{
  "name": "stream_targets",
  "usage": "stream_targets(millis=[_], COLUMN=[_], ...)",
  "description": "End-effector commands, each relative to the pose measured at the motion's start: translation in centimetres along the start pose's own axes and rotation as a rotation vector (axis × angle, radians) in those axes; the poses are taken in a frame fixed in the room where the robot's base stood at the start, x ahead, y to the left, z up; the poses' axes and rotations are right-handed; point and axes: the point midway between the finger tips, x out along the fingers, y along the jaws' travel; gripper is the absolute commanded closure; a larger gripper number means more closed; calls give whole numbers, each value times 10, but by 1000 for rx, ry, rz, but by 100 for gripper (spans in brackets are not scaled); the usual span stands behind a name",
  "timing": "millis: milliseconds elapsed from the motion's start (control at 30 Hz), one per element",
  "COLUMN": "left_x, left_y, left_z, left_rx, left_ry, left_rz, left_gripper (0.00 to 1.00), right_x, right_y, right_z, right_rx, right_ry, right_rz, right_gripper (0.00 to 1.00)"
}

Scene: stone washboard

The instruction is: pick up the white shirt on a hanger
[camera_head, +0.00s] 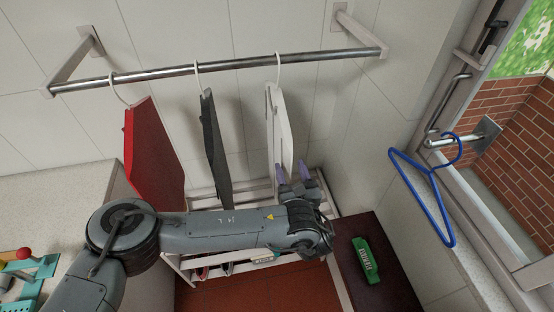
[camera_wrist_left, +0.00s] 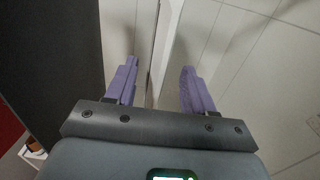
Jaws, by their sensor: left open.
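The white shirt (camera_head: 280,125) hangs nearly edge-on from a white hanger at the right end of a metal rail in the head view. My left gripper (camera_head: 293,172) is at the shirt's lower end, with its purple fingers apart. In the left wrist view my left gripper (camera_wrist_left: 158,68) is open, and the pale, thin edge of the white shirt (camera_wrist_left: 146,40) shows between the fingers. I cannot tell whether either finger touches the cloth. My right gripper is not in view.
A red shirt (camera_head: 150,150) and a dark grey shirt (camera_head: 214,150) hang left of the white one on the rail (camera_head: 225,65). A white rack (camera_head: 338,285) stands below. A blue hanger (camera_head: 436,195) hangs at the right by the window. A green object (camera_head: 365,258) lies on a dark surface.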

Motion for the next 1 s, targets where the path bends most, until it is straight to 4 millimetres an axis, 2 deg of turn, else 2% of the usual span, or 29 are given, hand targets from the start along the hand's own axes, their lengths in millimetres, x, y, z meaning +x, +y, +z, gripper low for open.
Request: stream_targets(millis=[233, 400, 700, 767, 1000], left_x=[29, 46, 49, 49, 49], left_y=[0, 0, 0, 0, 0], left_z=[8, 4, 4, 4, 4], left_rx=[1, 1, -1, -1, -1], left_ry=[-4, -1, 1, 1, 1], left_rz=[2, 2, 1, 1, 1], left_gripper=[47, 47, 47, 54, 91], right_x=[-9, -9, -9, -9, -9], right_y=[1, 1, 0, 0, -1], right_z=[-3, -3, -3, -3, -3], right_rx=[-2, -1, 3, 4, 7], right_ry=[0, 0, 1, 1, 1], right_rz=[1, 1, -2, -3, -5], right_gripper=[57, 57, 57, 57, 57])
